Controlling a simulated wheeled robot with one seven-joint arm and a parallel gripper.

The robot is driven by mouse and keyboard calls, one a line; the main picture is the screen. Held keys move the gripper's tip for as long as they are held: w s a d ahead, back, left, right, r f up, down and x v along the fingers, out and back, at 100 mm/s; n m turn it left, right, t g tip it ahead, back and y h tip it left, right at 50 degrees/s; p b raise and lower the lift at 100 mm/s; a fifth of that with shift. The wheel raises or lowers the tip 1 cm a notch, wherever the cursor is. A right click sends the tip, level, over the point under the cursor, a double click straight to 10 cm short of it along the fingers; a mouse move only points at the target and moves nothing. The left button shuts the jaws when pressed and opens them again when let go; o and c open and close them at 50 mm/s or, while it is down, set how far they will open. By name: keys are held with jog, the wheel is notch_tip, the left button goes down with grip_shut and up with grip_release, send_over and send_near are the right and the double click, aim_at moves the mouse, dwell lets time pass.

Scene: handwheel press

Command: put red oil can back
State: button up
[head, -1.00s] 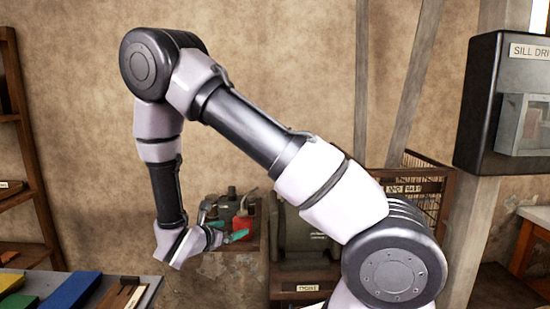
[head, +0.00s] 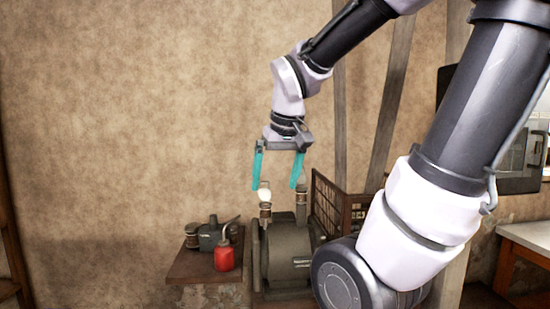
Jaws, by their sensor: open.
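The red oil can (head: 224,257) stands upright near the front right of a small brown wall shelf (head: 190,268). Its thin pale spout points up and to the right. My gripper (head: 275,186) is open, with its two teal fingers pointing down and spread apart. Nothing is between the fingers. In the picture it is up and to the right of the can, over the top of a dark grey machine (head: 287,250). The gap in depth between the fingers and the machine is hard to tell.
Dark grey fittings (head: 207,236) sit on the shelf behind the can. The machine beside the shelf has a white knob (head: 264,193) and a post (head: 301,205) on top. A wire basket (head: 335,205) stands to its right. The wall at left is bare.

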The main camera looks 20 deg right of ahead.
jog(key=r+m+t, duration=0.1)
jog(key=s+r+m+t+y, duration=0.1)
jog(key=r, duration=0.1)
jog(key=s+a+r+m+t, duration=0.1)
jog(key=r, duration=0.1)
jog(key=shift+s+a+r+y, duration=0.15)
jog(key=shift+s+y, duration=0.1)
jog(key=shift+y, duration=0.15)
dwell(0.8)
